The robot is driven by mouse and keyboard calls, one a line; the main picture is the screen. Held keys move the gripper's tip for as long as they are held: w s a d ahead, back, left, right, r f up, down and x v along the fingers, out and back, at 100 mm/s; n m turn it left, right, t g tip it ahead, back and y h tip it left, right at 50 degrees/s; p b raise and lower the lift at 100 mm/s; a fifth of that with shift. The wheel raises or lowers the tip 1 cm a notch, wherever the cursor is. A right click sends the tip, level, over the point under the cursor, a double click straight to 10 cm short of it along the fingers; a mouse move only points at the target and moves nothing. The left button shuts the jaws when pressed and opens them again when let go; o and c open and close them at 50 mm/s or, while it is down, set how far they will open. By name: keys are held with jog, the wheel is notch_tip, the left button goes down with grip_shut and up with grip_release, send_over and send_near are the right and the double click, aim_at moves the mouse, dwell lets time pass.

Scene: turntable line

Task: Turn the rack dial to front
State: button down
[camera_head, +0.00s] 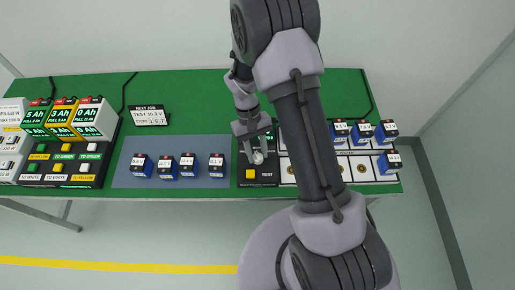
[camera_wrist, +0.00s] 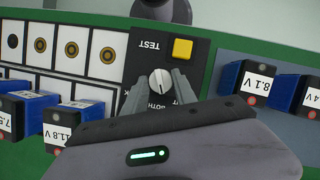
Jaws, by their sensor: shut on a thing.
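The rack dial (camera_wrist: 160,82) is a small pale round knob with a dark pointer line, on a black panel. In the wrist view the line points up and slightly left; "BOTH" is printed below it, and other labels are hidden by the fingers. My gripper (camera_wrist: 160,88) is shut on the dial, one finger on each side. In the head view my gripper (camera_head: 257,152) reaches down to the dial (camera_head: 258,158) from above. The rack (camera_head: 365,175) has white slots with round contacts right of the panel, partly hidden by my arm.
A yellow TEST button (camera_wrist: 182,49) sits close to the dial. Several blue batteries (camera_head: 187,165) stand on a grey mat (camera_head: 125,178) to the left; others stand in the rack. A "NEXT JOB" sign (camera_head: 149,115) and chargers (camera_head: 62,172) are farther left.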

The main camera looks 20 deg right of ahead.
jog(key=n+h+p, duration=0.1)
jog(key=n, duration=0.1)
jog(key=n+h, duration=0.1)
jog(key=n, duration=0.2)
jog(key=shift+a+t+p, duration=0.15)
jog(key=shift+t+p, duration=0.15)
jog(key=shift+p, duration=0.1)
jog(key=shift+n, duration=0.4)
jog(key=c, duration=1)
grip_release()
jog(key=p+v, duration=0.4)
jog(key=v, duration=1.3)
jog(key=shift+s+r, duration=0.15)
jog(key=shift+r, duration=0.1)
